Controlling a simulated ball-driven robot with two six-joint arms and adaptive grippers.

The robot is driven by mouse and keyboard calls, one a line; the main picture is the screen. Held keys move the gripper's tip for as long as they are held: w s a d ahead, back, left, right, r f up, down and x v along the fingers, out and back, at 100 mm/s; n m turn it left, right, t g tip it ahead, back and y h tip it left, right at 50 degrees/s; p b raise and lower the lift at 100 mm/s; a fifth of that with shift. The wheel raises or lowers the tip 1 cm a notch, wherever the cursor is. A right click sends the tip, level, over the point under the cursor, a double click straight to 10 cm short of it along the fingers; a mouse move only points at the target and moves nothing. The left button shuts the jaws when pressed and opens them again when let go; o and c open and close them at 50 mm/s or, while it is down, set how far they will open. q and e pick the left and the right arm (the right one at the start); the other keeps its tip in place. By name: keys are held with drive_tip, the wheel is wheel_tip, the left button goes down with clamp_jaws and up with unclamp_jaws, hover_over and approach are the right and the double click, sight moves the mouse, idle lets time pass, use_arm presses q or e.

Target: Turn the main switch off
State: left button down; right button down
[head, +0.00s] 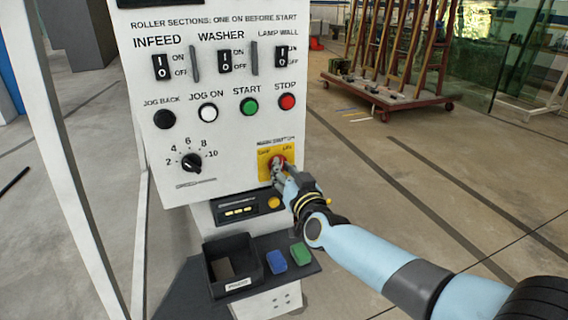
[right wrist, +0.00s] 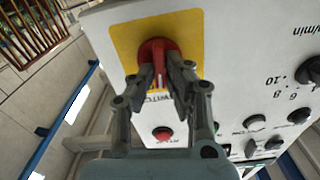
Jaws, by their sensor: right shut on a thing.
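The main switch is a red rotary knob (right wrist: 158,58) on a yellow plate (head: 263,163) at the lower right of the white control panel (head: 215,125). My right gripper (head: 279,168) reaches it from the lower right. In the right wrist view, the gripper (right wrist: 162,85) has its two fingers closed on either side of the knob's red handle. The fingers hide part of the handle and of the plate's lettering. My left gripper is in neither view.
The panel also carries rocker switches (head: 225,62), push buttons such as the red STOP button (head: 287,101), and a black dial (head: 191,162). Below are a black bin (head: 232,265) and blue and green blocks (head: 276,261). A wheeled rack (head: 390,95) stands behind. Floor to the right is clear.

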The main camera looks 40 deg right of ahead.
drive_tip(key=n, duration=1)
drive_tip(key=shift+a+f, duration=0.1)
drive_tip(key=shift+a, duration=0.15)
drive_tip(key=shift+n, duration=0.4)
drive_tip(key=c, duration=1.4)
unclamp_jaws()
drive_tip(key=shift+o, duration=0.2)
drive_tip(key=shift+s, duration=0.1)
drive_tip(key=v, duration=1.2)
